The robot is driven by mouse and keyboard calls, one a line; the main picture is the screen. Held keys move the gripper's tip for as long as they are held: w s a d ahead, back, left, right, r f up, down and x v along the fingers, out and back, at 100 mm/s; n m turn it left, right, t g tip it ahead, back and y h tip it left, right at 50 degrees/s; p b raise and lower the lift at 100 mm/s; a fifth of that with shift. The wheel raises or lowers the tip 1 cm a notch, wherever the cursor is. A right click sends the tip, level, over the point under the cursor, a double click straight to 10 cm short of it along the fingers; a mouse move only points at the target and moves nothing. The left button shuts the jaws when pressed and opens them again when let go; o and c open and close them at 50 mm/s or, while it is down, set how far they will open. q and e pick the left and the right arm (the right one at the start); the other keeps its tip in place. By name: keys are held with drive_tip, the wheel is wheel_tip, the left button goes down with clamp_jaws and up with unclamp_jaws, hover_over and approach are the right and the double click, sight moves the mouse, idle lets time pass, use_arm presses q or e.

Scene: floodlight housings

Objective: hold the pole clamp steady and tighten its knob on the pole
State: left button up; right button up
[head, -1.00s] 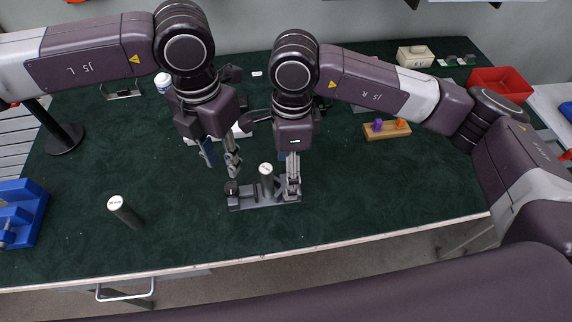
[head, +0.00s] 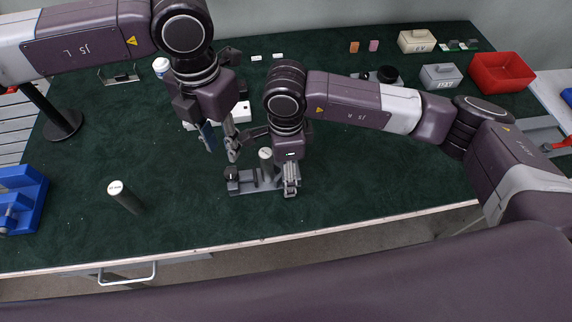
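The pole clamp is a grey base plate (head: 250,187) near the table's front edge, with a black knob (head: 232,173) at its left end. A short grey pole (head: 265,160) with a pale top stands upright at it. My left gripper (head: 220,147) is above and behind the knob, fingers apart and empty, not touching the clamp. My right gripper (head: 291,183) points down at the plate's right end, beside the pole. Its fingers overlap in this view, so I cannot tell whether they grip the plate.
A blue rack (head: 22,200) is at the left edge. A red bin (head: 502,73), a beige box (head: 417,41) and a grey box (head: 440,77) are at the back right. The green table front is mostly clear.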

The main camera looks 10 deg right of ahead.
drive_tip(key=c, duration=1.5)
drive_tip(key=o, duration=1.2)
drive_tip(key=c, duration=1)
